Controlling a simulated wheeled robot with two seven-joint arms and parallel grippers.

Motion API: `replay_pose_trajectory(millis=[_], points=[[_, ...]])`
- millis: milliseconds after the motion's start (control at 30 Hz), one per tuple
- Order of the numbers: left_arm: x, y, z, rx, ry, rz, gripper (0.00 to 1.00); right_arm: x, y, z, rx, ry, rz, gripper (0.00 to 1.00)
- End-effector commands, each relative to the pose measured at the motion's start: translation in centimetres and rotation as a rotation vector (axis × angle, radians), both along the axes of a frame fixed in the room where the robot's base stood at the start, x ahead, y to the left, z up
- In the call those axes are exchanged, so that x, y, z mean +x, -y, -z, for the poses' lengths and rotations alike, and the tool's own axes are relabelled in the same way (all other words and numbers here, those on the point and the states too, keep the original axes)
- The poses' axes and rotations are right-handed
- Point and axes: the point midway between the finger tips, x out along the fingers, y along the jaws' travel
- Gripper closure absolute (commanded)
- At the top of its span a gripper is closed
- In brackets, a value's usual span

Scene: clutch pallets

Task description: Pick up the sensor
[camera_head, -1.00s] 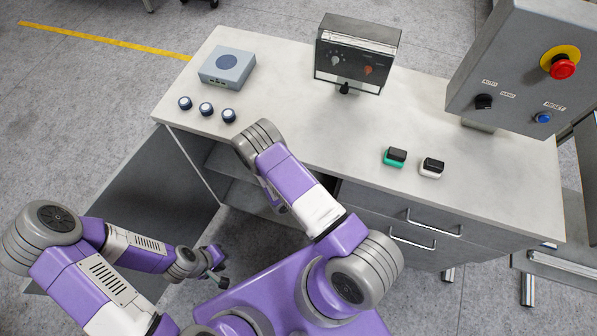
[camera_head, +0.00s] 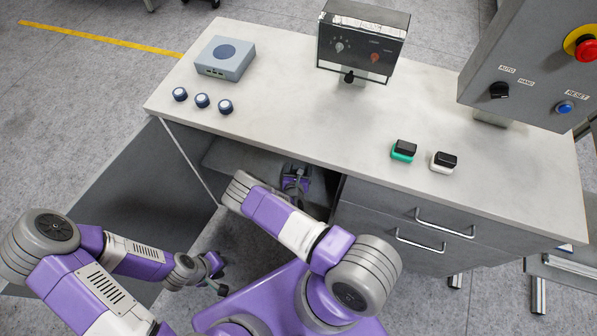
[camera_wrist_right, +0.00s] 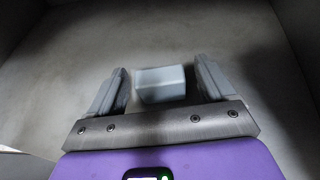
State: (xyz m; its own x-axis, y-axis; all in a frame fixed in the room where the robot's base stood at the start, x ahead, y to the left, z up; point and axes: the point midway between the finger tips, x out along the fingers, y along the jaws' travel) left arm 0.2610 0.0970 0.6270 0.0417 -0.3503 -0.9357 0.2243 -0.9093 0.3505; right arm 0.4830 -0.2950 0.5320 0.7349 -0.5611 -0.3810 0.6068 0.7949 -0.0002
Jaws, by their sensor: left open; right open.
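A small light grey block, which looks like the sensor (camera_wrist_right: 161,84), lies on a shelf inside the open cabinet, seen in the right wrist view. My right gripper (camera_wrist_right: 160,88) is open, with one finger on each side of the block and a gap to each. I cannot tell whether the block is fully between the fingertips in depth. In the head view my right wrist and gripper (camera_head: 297,180) reach into the cabinet opening, and the block is hidden. My left gripper (camera_head: 217,278) is open and empty, low in front of the cabinet's left side.
The counter (camera_head: 300,120) overhangs the cabinet opening. An open door panel (camera_head: 110,190) stands left and closed drawers (camera_head: 420,235) right. On top are a blue-grey box (camera_head: 225,60), several round knobs (camera_head: 202,101), a meter (camera_head: 362,40), two small switches (camera_head: 404,149) and a control box (camera_head: 530,70).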

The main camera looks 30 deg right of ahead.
Motion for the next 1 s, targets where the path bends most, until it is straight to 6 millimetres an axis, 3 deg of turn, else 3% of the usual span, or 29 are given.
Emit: replay_pose_trajectory(millis=[200, 433, 800, 1000], points=[[0.0, 0.0, 1.2, 0.0, 0.0, 0.0, 0.57, 1.8, 1.4, 1.0, 0.0, 0.0, 0.002, 0.17], [0.0, 0.0, 1.1, 0.0, 0.0, 0.0, 0.57, 1.9, 1.5, 0.9, 0.001, -0.001, 0.002, 0.17], [0.0, 0.0, 1.1, 0.0, 0.0, 0.0, 0.57, 1.9, 1.4, 0.9, 0.001, -0.001, 0.002, 0.72], [0.0, 0.0, 1.1, 0.0, 0.0, 0.0, 0.57, 1.9, 1.4, 0.9, 0.001, 0.0, 0.003, 0.73]])
